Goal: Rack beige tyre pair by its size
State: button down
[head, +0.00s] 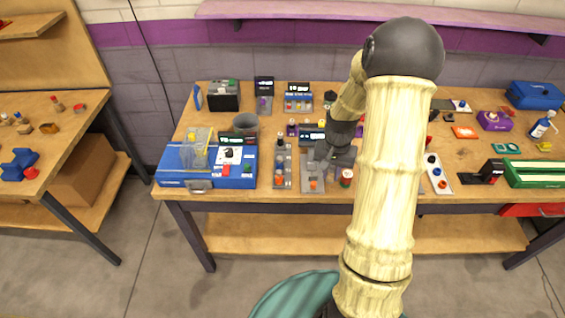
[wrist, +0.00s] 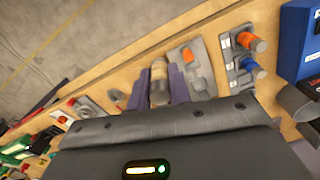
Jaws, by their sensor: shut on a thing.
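My gripper (wrist: 159,90) is shut on the beige tyre pair (wrist: 158,82), a short ribbed cylinder between its two fingers in the wrist view. In the head view my gripper (head: 322,158) is low over the bench, and I cannot make out the held pair there. A grey slotted tray (head: 312,182) with an orange piece (head: 313,184) lies close beside the gripper; this tray also shows in the wrist view (wrist: 202,82). Another grey tray (head: 282,178) holds orange and blue pieces, seen in the wrist view as an orange cylinder (wrist: 250,41) and a blue one (wrist: 252,68).
A blue box (head: 180,175) stands at the left of the bench (head: 262,205). A white tray (head: 437,176) with pieces and a green case (head: 535,174) lie further right. Several small devices fill the back.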

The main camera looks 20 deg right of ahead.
jog(key=shift+s, duration=0.2)
jog(key=w+a+f+n, duration=0.1)
jog(key=a+f+n, duration=0.5)
jog(key=a+f, duration=0.7)
notch_tip(320, 180, down, 2)
jog(key=shift+w+a+f, duration=0.1)
jog(key=shift+w+a, duration=0.15)
jog(key=shift+w+a, duration=0.1)
jog(key=shift+a, duration=0.1)
